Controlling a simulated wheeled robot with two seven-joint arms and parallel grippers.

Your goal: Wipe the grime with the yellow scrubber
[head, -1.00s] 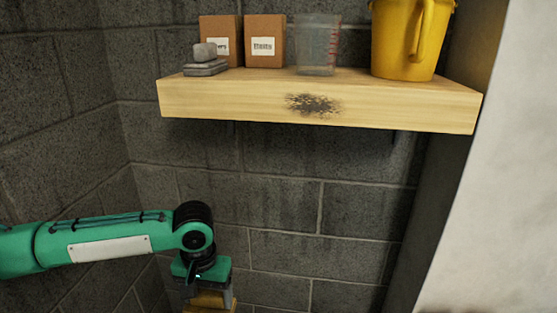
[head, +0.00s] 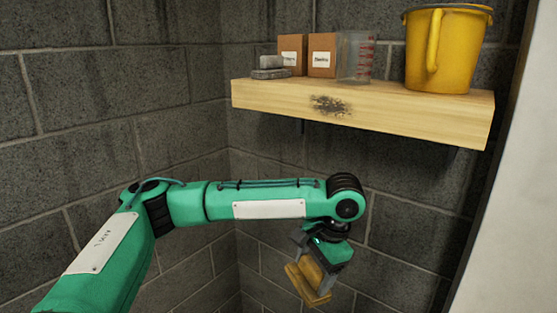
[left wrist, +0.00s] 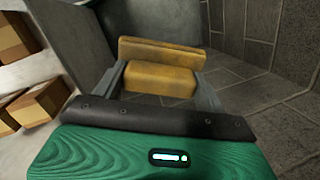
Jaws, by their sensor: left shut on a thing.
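The grime (head: 331,105) is a dark speckled patch on the front edge of the wooden shelf (head: 415,115). The yellow scrubber (head: 306,285) is held in my left gripper (head: 318,262), below the shelf and apart from the grime. The scrubber hangs tilted in the head view. In the left wrist view the scrubber (left wrist: 160,72) sits between the two grey fingers of my left gripper (left wrist: 160,85), its wide flat pad facing away from the palm. My right gripper is in neither view.
On the shelf stand a grey block-like item (head: 270,68), two small brown boxes (head: 322,52), a clear measuring beaker (head: 356,57) and a yellow bucket (head: 448,50). Dark block walls stand behind; a pale surface (head: 520,200) is at the right. Brown boxes (left wrist: 38,103) show in the left wrist view.

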